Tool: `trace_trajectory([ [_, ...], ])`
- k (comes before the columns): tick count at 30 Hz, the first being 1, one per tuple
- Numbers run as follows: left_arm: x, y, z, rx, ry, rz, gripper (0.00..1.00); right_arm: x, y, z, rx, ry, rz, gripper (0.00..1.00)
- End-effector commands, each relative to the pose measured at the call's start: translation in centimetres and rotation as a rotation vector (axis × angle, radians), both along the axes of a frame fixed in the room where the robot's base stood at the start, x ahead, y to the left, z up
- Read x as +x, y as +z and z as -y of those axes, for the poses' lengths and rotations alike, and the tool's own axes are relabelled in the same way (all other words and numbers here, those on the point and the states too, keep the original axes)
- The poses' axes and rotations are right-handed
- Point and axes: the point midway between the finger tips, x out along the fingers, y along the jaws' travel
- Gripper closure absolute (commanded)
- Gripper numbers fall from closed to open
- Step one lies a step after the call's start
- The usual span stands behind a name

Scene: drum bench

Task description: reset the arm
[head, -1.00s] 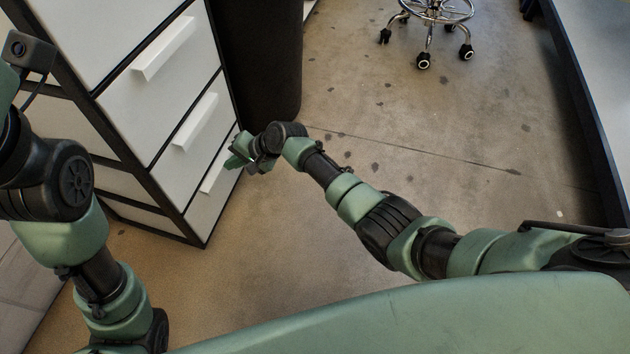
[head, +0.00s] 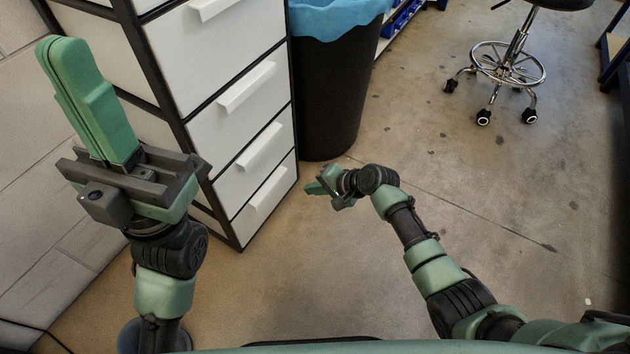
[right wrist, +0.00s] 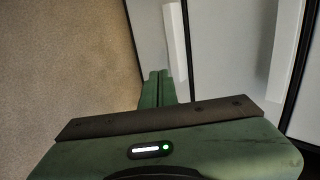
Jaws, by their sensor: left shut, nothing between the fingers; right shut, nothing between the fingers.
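My left gripper (head: 68,52) is raised at the left of the head view, in front of the wall and left of the drawer cabinet. Its green fingers are shut together with nothing between them. My right gripper (head: 314,186) is low near the middle of the head view, just right of the cabinet's lower front corner. It is shut and empty. In the right wrist view its two green fingers (right wrist: 158,87) lie side by side and point toward the white drawer fronts.
A white drawer cabinet (head: 238,45) with a dark frame and bar handles stands between my grippers. A black bin (head: 335,85) with a blue liner (head: 338,14) stands beside it. A wheeled stool (head: 507,65) is at the upper right. The floor on the right is open.

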Motion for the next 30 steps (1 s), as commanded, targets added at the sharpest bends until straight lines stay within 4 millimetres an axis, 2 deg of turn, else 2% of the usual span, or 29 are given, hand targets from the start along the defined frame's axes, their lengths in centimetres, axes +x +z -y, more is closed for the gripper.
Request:
trace_trajectory([
  [10,0.0,-0.3,0.0,-0.001,-0.001,-0.017,1.00,0.0,0.9,0.5,-0.005,-0.006,0.038,1.00],
  [12,0.0,-0.3,-0.1,-0.002,-0.002,-0.022,1.00,0.7,2.2,0.6,-0.019,-0.021,0.133,1.00],
  [14,0.0,-0.3,-0.1,-0.002,-0.002,-0.028,1.00,1.6,4.4,0.8,-0.039,-0.046,0.275,1.00],
  [17,-0.1,-0.4,-0.1,-0.003,-0.002,-0.044,1.00,2.7,10.9,1.8,-0.090,-0.107,0.601,1.00],
  [18,-0.1,-0.5,-0.1,-0.004,-0.003,-0.050,1.00,2.7,13.9,2.4,-0.113,-0.136,0.732,1.00],
  [22,-0.2,-0.8,-0.2,-0.005,-0.004,-0.065,1.00,0.9,23.6,4.2,-0.180,-0.232,1.109,1.00],
  [24,-0.2,-0.9,-0.2,-0.006,-0.004,-0.072,1.00,-1.0,28.6,5.3,-0.212,-0.288,1.287,1.00],
  [26,-0.3,-1.0,-0.2,-0.006,-0.005,-0.079,1.00,-3.1,32.6,6.2,-0.240,-0.337,1.429,1.00],
  [27,-0.3,-1.0,-0.2,-0.006,-0.004,-0.082,1.00,-4.7,35.2,6.8,-0.257,-0.372,1.521,1.00],
  [30,-0.4,-1.2,-0.3,-0.007,-0.005,-0.092,1.00,-9.3,41.2,8.3,-0.302,-0.463,1.738,1.00],
])
